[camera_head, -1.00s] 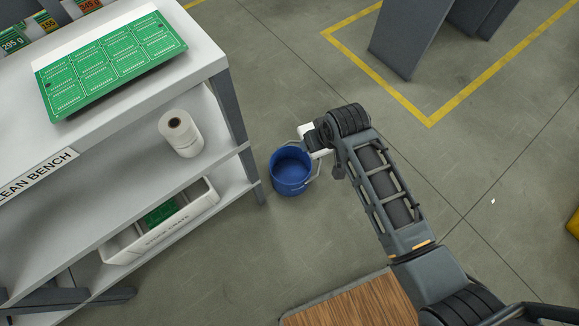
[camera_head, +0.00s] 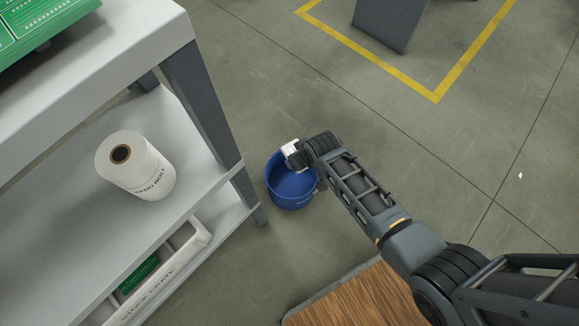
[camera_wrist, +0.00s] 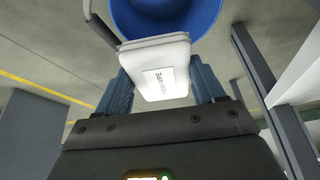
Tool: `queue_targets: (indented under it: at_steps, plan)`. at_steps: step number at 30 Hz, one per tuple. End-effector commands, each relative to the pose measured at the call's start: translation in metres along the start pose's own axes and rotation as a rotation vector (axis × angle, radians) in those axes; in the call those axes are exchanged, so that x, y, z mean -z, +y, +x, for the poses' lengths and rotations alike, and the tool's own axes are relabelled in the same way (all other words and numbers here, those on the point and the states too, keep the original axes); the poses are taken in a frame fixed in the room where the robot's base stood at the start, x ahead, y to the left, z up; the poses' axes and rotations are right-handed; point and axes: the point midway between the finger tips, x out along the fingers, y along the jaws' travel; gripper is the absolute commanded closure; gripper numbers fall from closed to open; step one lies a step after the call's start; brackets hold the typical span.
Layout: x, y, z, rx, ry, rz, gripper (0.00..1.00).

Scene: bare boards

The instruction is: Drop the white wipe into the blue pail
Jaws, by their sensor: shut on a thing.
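The blue pail (camera_head: 291,190) stands on the floor beside the bench leg, and its inside looks empty where it shows. My gripper (camera_head: 290,150) is at the pail's upper rim in the head view. In the head view only a small white part of the wipe (camera_head: 289,147) shows. I cannot tell its height above the rim.
The white bench (camera_head: 105,70) stands at the left, its grey leg (camera_head: 200,100) close to the pail. Its shelf holds a white roll (camera_head: 136,165), and a white bin (camera_head: 165,270) sits lower. A wooden top (camera_head: 360,300) is at the bottom. Floor right of the pail is clear.

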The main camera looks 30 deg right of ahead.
Motion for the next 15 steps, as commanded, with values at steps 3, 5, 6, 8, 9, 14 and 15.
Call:
queue_targets:
  at_steps: [3,5,6,8,9,14,15]
  plan:
    - [-0.004,0.000,0.008,0.000,0.001,-0.001,0.56]
    - [-0.005,0.000,0.010,0.000,0.001,-0.001,0.56]
    - [-0.006,0.000,0.012,0.000,0.001,-0.001,0.56]
    - [-0.007,0.000,0.016,0.000,0.001,-0.001,0.56]
    - [-0.009,0.000,0.019,0.000,0.001,-0.001,0.56]
    - [-0.016,0.000,0.035,0.000,0.001,-0.001,0.56]
    - [-0.017,0.000,0.040,0.000,0.000,-0.001,0.56]
